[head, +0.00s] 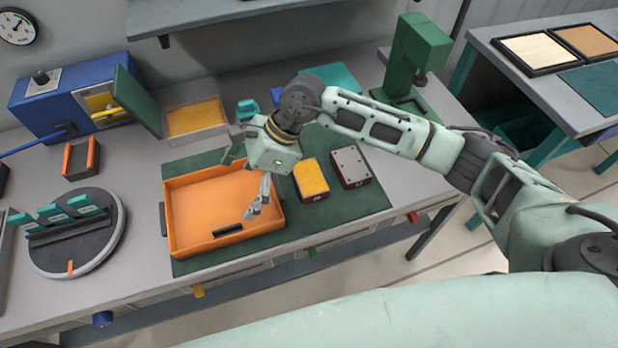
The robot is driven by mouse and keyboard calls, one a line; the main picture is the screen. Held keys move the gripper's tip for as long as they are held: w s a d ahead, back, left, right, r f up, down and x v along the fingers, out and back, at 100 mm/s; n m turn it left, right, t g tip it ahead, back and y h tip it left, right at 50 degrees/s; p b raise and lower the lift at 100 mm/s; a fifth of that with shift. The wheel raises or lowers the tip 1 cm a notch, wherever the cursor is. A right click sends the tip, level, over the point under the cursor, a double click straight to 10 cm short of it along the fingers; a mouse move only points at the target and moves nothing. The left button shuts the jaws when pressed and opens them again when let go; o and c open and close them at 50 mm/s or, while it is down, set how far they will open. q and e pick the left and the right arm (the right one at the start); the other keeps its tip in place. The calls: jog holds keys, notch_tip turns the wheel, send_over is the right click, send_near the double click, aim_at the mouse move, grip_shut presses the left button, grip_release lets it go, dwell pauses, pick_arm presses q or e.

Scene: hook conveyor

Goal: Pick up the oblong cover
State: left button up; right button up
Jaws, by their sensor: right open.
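Two oblong pieces lie side by side on the green mat (365,211), right of the orange tray (176,231). One is a dark box with a grey, screw-dotted top plate (350,164). The other is a dark box with a yellow top (311,177). I cannot tell for sure which is the oblong cover; the grey plate looks most like one. My right gripper (246,177) is open and empty above the orange tray, its fingers spread, left of both boxes. A dark slot or strip (228,230) shows at the tray's front wall. My left gripper is out of view.
A round turntable (103,238) with teal pieces stands at the left. A blue box (60,104) with an open green lid, a yellow-filled tray (196,118) and a green press (418,50) stand along the back. A side table (540,88) is at the right.

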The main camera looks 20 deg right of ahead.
aim_at(309, 176)
jog(key=w+d+h, duration=0.1)
jog(key=d+h, duration=0.1)
jog(key=d, duration=0.3)
jog(key=w+d+f+h, duration=0.1)
jog(key=w+d+h, duration=0.1)
jog(key=d, duration=0.3)
jog(key=w+d+h, duration=0.2)
jog(key=d+h, duration=0.1)
jog(key=d, duration=0.2)
jog(key=shift+d+f+n+t, duration=0.15)
jog(key=shift+d+n+t, duration=0.25)
jog(key=shift+w+d+f, duration=0.1)
jog(key=shift+d+f, duration=0.1)
jog(key=shift+d, duration=0.1)
jog(key=f+p, duration=0.1)
jog(key=f, duration=0.1)
jog(key=f+p, duration=0.3)
jog(key=f, duration=0.1)
jog(key=shift+s+a+f, duration=0.2)
jog(key=shift+s+f, duration=0.1)
jog(key=shift+f, duration=0.35)
jog(key=shift+w+r, duration=0.1)
jog(key=shift+w, duration=0.05)
jog(key=c, duration=1.6)
